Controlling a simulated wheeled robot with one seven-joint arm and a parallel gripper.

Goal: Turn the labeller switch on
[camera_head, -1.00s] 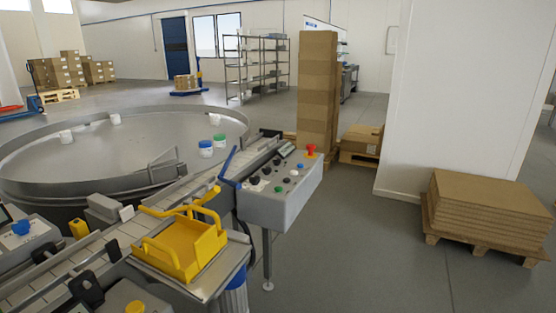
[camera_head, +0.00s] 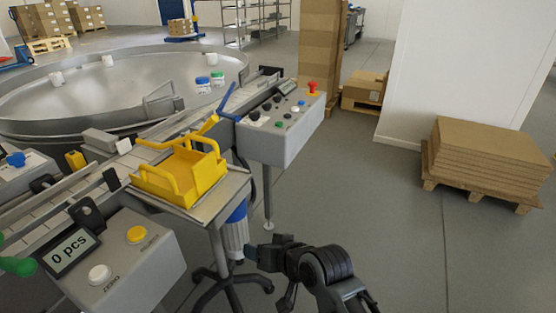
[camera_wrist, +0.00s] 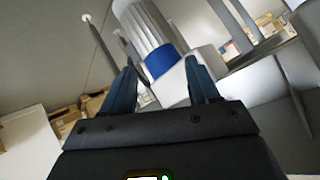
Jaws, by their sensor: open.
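A grey control box (camera_head: 283,128) with several knobs and buttons and a red emergency button (camera_head: 312,86) stands beside the conveyor in the head view. A black knob (camera_head: 254,115) sits on its panel; I cannot tell which control is the labeller switch. My gripper (camera_head: 252,253) is low at the bottom centre of the head view, below the control box and apart from it. In the wrist view my gripper (camera_wrist: 160,88) is open, its two dark fingers apart with nothing between them. A ribbed cylinder with a blue band (camera_wrist: 160,62) shows beyond them.
A yellow tray (camera_head: 178,185) rests on a small stand by the conveyor. A counter box (camera_head: 140,272) reading "0 pcs" is at lower left. A round turntable (camera_head: 120,100) lies behind. Stacked cardboard on a pallet (camera_head: 490,163) is at right; the floor between is clear.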

